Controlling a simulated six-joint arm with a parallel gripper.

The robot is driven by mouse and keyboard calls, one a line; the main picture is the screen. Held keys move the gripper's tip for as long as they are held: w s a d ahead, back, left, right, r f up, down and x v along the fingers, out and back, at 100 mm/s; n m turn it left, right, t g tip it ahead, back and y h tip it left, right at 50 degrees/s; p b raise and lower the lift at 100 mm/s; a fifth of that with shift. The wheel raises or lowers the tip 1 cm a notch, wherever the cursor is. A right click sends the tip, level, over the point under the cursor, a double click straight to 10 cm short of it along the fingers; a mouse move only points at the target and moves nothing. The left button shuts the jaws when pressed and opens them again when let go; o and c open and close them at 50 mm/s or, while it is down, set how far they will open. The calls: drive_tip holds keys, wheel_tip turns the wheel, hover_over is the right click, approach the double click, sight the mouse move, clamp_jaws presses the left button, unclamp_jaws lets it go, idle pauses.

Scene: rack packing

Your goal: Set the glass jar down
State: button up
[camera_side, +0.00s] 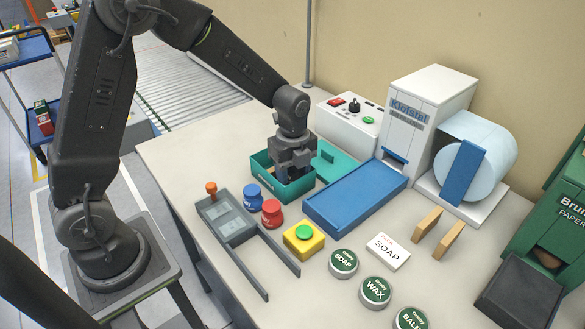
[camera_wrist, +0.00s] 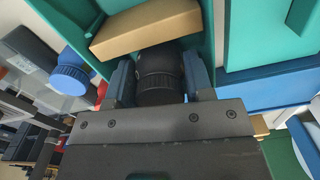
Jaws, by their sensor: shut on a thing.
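My gripper (camera_side: 293,165) points down into the open green box (camera_side: 301,189) on the table. In the wrist view my gripper (camera_wrist: 158,82) is shut on a round thing with a black ridged cap, taken as the glass jar (camera_wrist: 158,70). The cap sits between the two fingers; the glass below it is hidden. A tan block (camera_wrist: 145,28) lies in the box right beside the cap. I cannot tell whether the jar touches the box floor. In the side view the jar is hidden by my gripper and the box wall.
The box's green lid (camera_side: 334,165) is folded open on the right. A blue tray (camera_side: 350,200) stands close by on the right. Round tins lie nearer the front edge.

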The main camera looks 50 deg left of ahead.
drive_tip(key=shift+f, duration=0.35)
drive_tip(key=o, duration=0.7)
wheel_tip(320, 180, up, 12)
drive_tip(key=shift+r, duration=0.2)
drive_tip(key=s+r+n+t, duration=0.2)
drive_tip(key=s+r+n, duration=0.1)
drive_tip(key=s+n, duration=0.7)
drive_tip(key=s+d+r+n+t, duration=0.1)
drive_tip(key=s+r+n+t, duration=0.2)
drive_tip(key=s+n, duration=0.6)
drive_tip(key=shift+s+r+n+t, duration=0.2)
drive_tip(key=shift+s+n+t, duration=0.1)
drive_tip(key=shift+s+n, duration=0.1)
